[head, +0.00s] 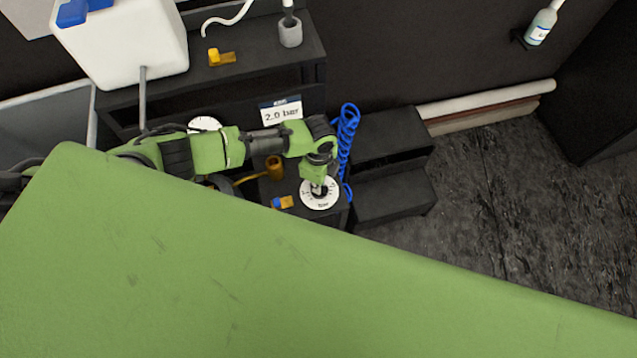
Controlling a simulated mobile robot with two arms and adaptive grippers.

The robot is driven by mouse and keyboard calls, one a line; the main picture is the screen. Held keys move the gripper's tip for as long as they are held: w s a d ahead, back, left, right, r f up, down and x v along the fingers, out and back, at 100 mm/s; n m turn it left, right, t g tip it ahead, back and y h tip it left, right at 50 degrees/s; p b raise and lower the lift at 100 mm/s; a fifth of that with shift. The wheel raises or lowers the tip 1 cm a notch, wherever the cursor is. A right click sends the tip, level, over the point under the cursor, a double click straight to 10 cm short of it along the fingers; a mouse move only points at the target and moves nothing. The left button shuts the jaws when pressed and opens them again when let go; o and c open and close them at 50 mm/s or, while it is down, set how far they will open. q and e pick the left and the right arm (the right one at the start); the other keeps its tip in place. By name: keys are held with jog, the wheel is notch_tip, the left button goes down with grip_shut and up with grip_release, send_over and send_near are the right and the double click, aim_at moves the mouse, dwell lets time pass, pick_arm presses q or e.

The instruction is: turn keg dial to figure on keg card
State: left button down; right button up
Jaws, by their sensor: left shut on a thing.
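The keg card (281,111) hangs on the front of the dark shelf and reads "2.0 bar". The keg dial (310,201) is a round white dial with dark marks and the word "bar", facing up on a dark surface below the card. My left gripper (319,188) comes down on the dial from above and is shut at its centre, on the dark knob. The knob is mostly hidden by the gripper, and the dial's setting is too small to read. My right gripper is not in view.
A blue coiled hose (347,135) hangs just right of my left wrist. Black steps (390,165) stand further right. A small blue and orange part (283,202) lies left of the dial. A white tank (125,45) stands upper left. The floor at right is clear.

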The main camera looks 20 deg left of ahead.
pick_arm(q)
jog(key=shift+m, duration=0.6)
jog(key=c, duration=2.1)
grip_release()
notch_tip(320, 180, up, 12)
